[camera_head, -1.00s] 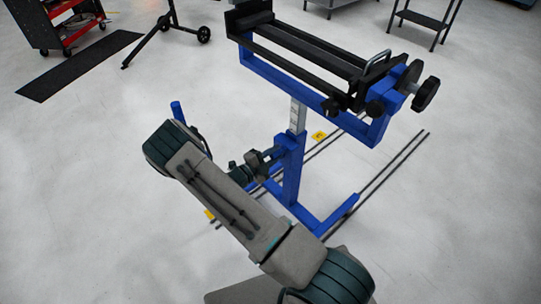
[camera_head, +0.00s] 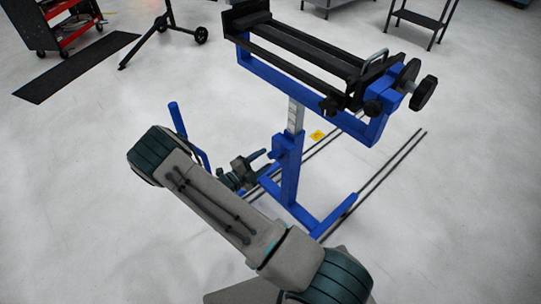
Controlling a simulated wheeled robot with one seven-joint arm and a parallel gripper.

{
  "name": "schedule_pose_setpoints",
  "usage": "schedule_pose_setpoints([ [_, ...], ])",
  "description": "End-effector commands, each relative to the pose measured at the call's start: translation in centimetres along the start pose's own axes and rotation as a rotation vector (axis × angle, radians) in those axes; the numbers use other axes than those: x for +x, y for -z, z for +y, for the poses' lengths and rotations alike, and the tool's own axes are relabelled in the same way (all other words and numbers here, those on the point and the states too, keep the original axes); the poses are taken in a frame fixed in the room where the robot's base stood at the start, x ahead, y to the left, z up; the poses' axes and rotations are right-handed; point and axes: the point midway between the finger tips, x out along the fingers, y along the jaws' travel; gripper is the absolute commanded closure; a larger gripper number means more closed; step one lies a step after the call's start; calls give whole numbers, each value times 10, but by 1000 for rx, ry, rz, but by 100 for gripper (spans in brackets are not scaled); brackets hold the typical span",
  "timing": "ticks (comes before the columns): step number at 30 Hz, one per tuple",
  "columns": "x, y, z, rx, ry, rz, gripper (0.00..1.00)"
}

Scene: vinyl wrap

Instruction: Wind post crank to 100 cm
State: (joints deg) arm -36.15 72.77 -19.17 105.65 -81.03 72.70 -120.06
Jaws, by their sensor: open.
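The blue stand has an upright post (camera_head: 290,165) with a pale, marked inner column (camera_head: 296,115) rising from its top. The scale's figures are too small to read. A small blue piece (camera_head: 274,154) sticks out of the post's left side near its upper end; I cannot tell if it is the crank. My gripper (camera_head: 264,161) is open, just left of the post, its fingers pointing right toward that side. It looks empty, and I cannot tell whether it touches anything. My forearm hides part of the stand's lower left.
A black roller frame (camera_head: 300,50) with a black knob (camera_head: 424,93) sits on top of the stand. A blue handle (camera_head: 178,118) rises at left. Two dark floor rails (camera_head: 390,170) run beneath.

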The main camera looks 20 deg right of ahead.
Motion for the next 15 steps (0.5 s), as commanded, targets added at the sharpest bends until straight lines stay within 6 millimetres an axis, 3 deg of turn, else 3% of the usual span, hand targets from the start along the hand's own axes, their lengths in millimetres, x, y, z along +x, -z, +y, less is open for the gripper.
schedule_pose_setpoints([
  [6, -52, -1, 0, 0, 0, -3, 53],
  [15, -88, 0, 0, 1, 0, 1, 53],
])
